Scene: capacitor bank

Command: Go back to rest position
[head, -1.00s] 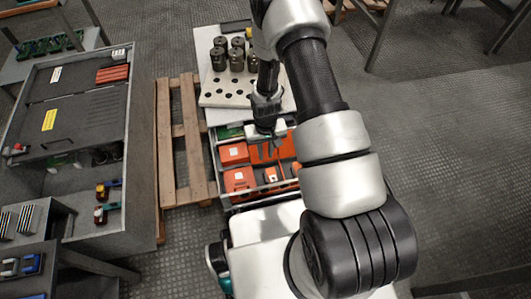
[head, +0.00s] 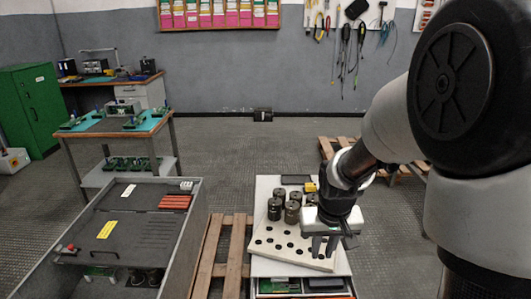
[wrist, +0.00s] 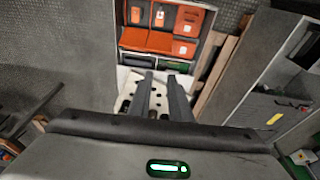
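My gripper (head: 325,248) hangs fingers down in the head view, above the right part of the white perforated board (head: 283,252) on the cart. In the wrist view my gripper (wrist: 160,76) shows two dark fingers set apart with nothing between them. The board lies beyond the fingertips there. My arm comes in from the right side of the head view, bent, with a large dark joint close to the camera.
Orange boxes (wrist: 148,40) fill the cart's drawer.

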